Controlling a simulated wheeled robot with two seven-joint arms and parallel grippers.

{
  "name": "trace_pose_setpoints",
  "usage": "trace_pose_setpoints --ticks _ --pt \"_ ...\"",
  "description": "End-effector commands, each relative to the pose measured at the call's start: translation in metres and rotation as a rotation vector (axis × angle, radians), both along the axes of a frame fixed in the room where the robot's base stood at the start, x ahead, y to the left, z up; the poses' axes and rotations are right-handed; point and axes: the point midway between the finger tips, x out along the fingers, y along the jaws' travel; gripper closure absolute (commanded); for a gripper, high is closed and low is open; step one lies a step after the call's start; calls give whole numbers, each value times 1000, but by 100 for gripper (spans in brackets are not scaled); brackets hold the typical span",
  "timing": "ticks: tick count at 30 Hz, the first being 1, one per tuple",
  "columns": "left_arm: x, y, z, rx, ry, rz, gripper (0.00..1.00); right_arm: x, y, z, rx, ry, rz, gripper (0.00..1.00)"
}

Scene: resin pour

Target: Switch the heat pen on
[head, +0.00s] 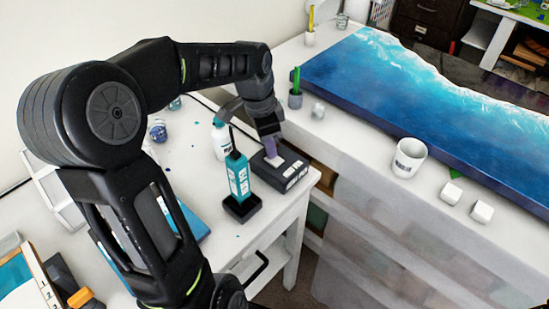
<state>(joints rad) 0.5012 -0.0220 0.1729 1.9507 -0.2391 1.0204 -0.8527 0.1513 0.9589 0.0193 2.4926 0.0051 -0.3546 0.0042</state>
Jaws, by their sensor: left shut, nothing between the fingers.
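A teal pen-like tool with a black tip (238,176), which looks like the heat pen, stands upright in a black holder (243,208) near the white table's front right corner. A black box with small marks on its front face (290,178) sits just to its right. My left gripper (273,158) is shut and empty, pointing down with its fingertips at the top of the black box. I cannot tell whether they touch it. No switch or lit lamp can be made out clearly. My right gripper is not in view.
A white bottle (220,142) stands close behind the teal tool. The white table (188,152) has free room to the left. On the right, a higher surface holds a blue wave-patterned panel (370,85), a white cup (409,157) and two white blocks (481,211).

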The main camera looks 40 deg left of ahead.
Motion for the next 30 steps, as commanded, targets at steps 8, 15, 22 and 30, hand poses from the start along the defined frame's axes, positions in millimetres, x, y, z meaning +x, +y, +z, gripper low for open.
trace_pose_setpoints --ticks 8,15,22,30 --pt "0 0 -3 0 0 0 100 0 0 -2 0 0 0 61" --pt "0 0 11 0 -1 -1 100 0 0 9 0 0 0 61" --pt "0 0 31 -1 -1 0 100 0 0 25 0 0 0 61" --pt "0 0 55 -1 -1 0 100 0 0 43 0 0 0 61"
